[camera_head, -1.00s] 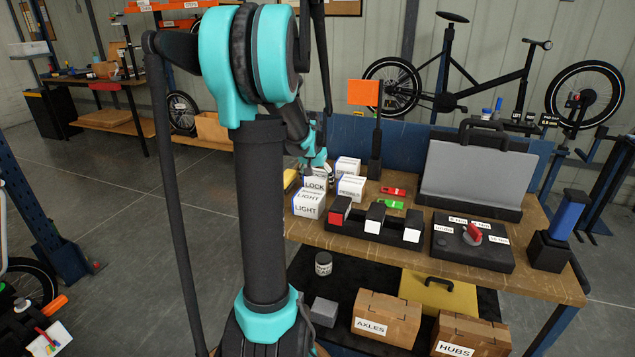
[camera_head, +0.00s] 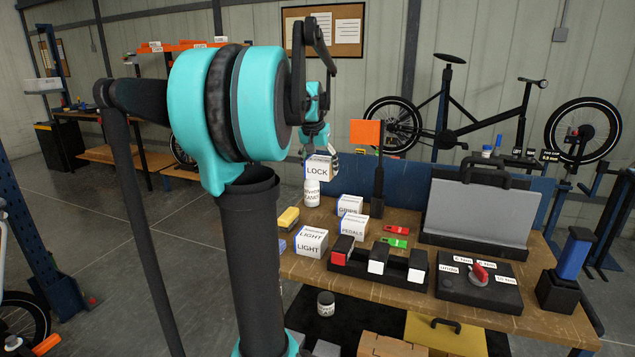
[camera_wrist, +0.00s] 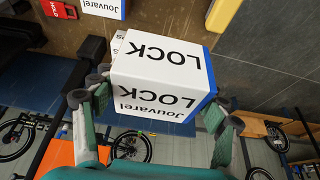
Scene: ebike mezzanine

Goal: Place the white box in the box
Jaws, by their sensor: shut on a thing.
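My gripper (camera_head: 318,150) is shut on a white box labelled LOCK (camera_head: 318,171) and holds it above the workbench's left part. In the wrist view the LOCK box (camera_wrist: 163,62) sits between the fingers (camera_wrist: 155,110), its blue edge to the right. Other white boxes stand on the bench: LIGHT (camera_head: 311,242), GRIPS (camera_head: 350,206) and PEDALS (camera_head: 354,227). Cardboard boxes (camera_head: 385,346) stand on the shelf below, only partly in view at the bottom edge.
A white cleaner bottle (camera_head: 312,193) stands just below the held box. A black post with an orange flag (camera_head: 366,133) rises close to its right. A yellow sponge (camera_head: 288,218) lies at the bench's left edge.

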